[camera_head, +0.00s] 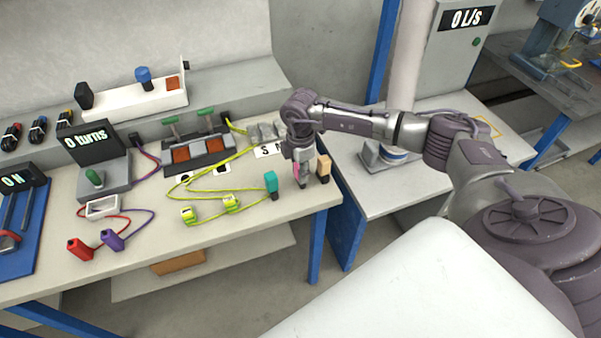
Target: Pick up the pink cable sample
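The pink cable sample (296,169) stands near the front right corner of the workbench, between a teal block and a tan block. Only a little of its pink surface shows, because my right gripper (302,178) is over it, pointing down. The fingers are at the sample, but they are too small and dark to tell whether they are closed on it. My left gripper is not in view.
The teal block (271,183) stands close on the left and the tan block (323,168) close on the right. A yellow-green cable (240,190) with clips lies to the left. The workbench's front edge (290,218) is near.

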